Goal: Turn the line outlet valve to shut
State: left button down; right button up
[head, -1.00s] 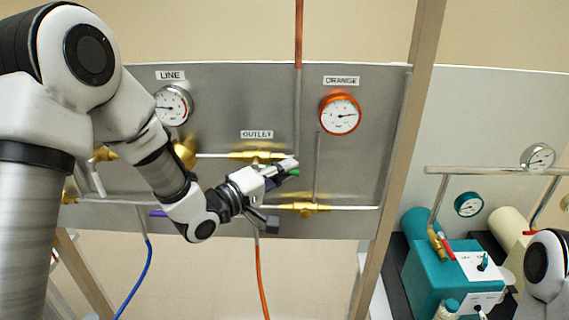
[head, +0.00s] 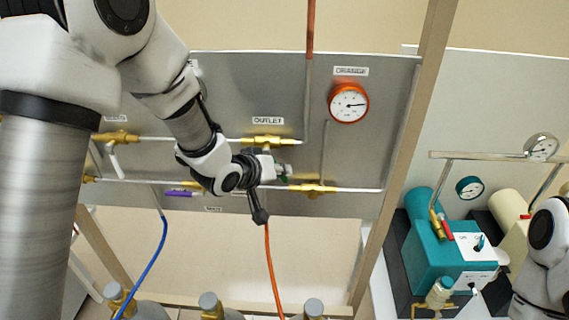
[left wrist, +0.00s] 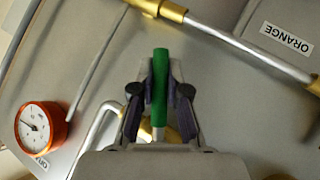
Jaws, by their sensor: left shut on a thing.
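The outlet valve has a brass body (head: 268,141) on the upper pipe, just below the OUTLET label (head: 268,120). A green lever handle (head: 284,178) shows only as a small patch beside my left gripper (head: 281,171). In the left wrist view the green handle (left wrist: 160,90) lies lengthwise between the two fingers of my left gripper (left wrist: 160,78), which is shut on it. Brass shows partly behind the gripper there. The handle's joint with the valve is hidden in the head view. My right gripper is out of view.
Another brass valve (head: 312,188) sits close by on the lower pipe. The orange gauge (head: 348,103) is up right. A purple handle (head: 180,193) and an orange hose (head: 272,270) are near my arm. A wooden post (head: 405,140) bounds the panel's right.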

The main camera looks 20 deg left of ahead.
pick_arm(q)
jog(key=shift+s+a+f+m+g+y+b, duration=0.2)
jog(key=shift+a+m+g+y+b, duration=0.1)
jog(key=shift+a+m+y+b, duration=0.25)
jog(key=shift+s+a+f+m+g+y+b, duration=0.15)
jog(key=shift+a+m+g+y+b, duration=0.2)
jog(key=shift+y, duration=0.45)
jog(key=shift+s+a+f+m+g+y+b, duration=0.15)
jog(key=shift+a+f+m+g+y+b, duration=0.15)
jog(key=shift+a+y, duration=0.3)
jog(key=shift+d+r, duration=0.1)
jog(key=c, duration=1.2)
grip_release()
jog(key=shift+o, duration=0.2)
jog(key=v, duration=0.7)
jog(key=shift+r, duration=0.15)
